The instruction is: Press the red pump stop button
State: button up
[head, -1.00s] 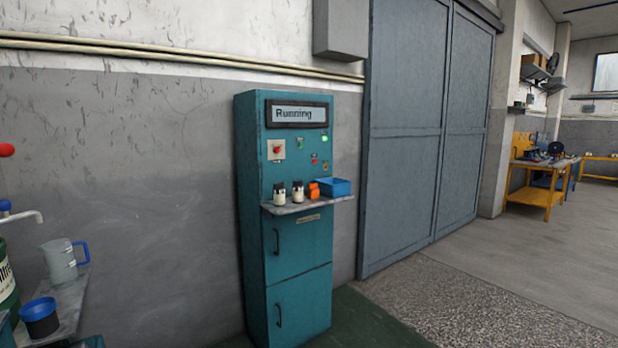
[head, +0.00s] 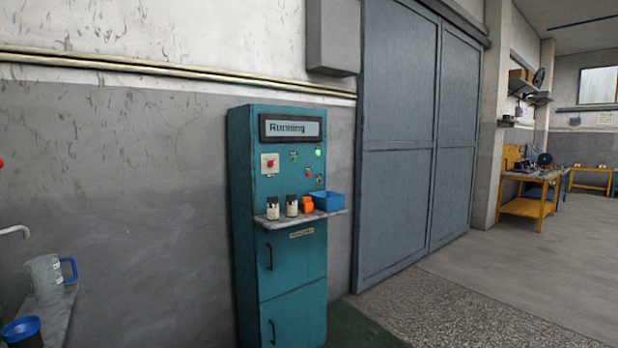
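A teal control cabinet (head: 292,255) stands against the grey wall. Its display (head: 290,128) reads "Running". Below the display on the left is a red knob or button on a pale square plate (head: 270,163). A green button (head: 294,156) sits to its right, and a lit green lamp (head: 318,153) is further right. A small red button (head: 308,173) is lower, beside a small dark switch (head: 319,179). The labels are too small to read, so I cannot tell which red control is the pump stop. My gripper is not in view.
A shelf (head: 285,222) juts from the cabinet, holding two jars, an orange item (head: 307,204) and a blue bin (head: 328,201). A bench with a jug (head: 47,277) and blue-rimmed cup (head: 22,331) is at left. Open floor (head: 500,268) lies at right.

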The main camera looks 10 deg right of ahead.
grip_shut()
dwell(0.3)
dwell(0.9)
